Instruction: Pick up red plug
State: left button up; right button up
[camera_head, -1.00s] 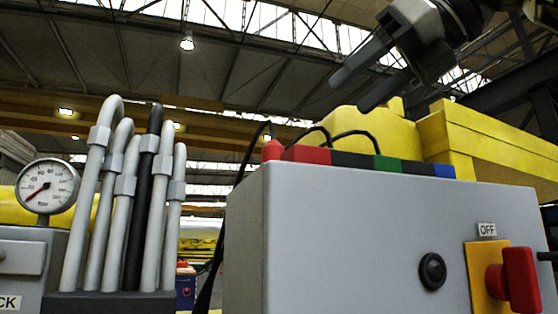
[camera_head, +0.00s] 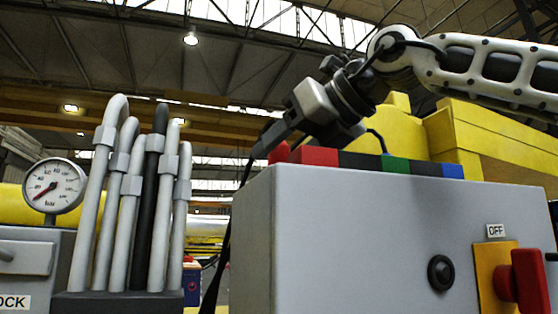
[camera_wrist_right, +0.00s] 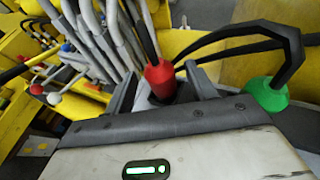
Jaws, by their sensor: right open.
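The red plug (camera_head: 279,153) stands on the red block at the left end of the grey box's top in the head view. In the right wrist view the red plug (camera_wrist_right: 159,79) is a cone with a dark cable rising from it. My right gripper (camera_head: 285,143) has come down over it from the upper right. Its open fingers (camera_wrist_right: 161,88) stand on either side of the plug in the wrist view, with gaps showing. My left gripper is in neither view.
A green plug (camera_wrist_right: 266,95) with a black cable is close on the right in the wrist view. The grey box (camera_head: 350,235) carries a red switch (camera_head: 528,281). Grey pipes (camera_head: 98,190) and a gauge (camera_head: 53,187) stand to the left.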

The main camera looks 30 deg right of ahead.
jog(key=shift+x, duration=0.8)
jog(key=shift+d, duration=0.1)
jog(key=c, duration=1.1)
